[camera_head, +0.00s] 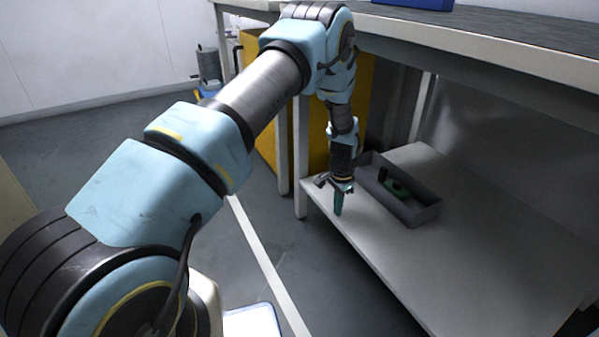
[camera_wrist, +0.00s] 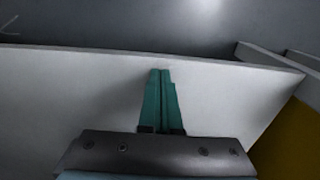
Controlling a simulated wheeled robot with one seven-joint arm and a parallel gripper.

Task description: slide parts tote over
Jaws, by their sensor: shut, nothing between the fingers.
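The parts tote (camera_head: 420,212) is a grey open-topped bin on the lower shelf of the workbench in the head view. A green part and a dark part (camera_head: 395,187) lie inside it. My gripper (camera_head: 338,212) has teal fingers that point down near the shelf's front edge, to the left of the tote. The fingers are shut together with nothing between them. In the wrist view the closed fingers (camera_wrist: 161,75) show against the pale shelf. The tote is not seen in the wrist view. Whether the fingertips touch the shelf I cannot tell.
The lower shelf (camera_head: 480,265) is bare to the right of and in front of the tote. The bench top (camera_head: 480,45) overhangs it. A white bench leg (camera_head: 300,160) stands just left of my gripper, and a yellow panel (camera_head: 262,130) is behind it.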

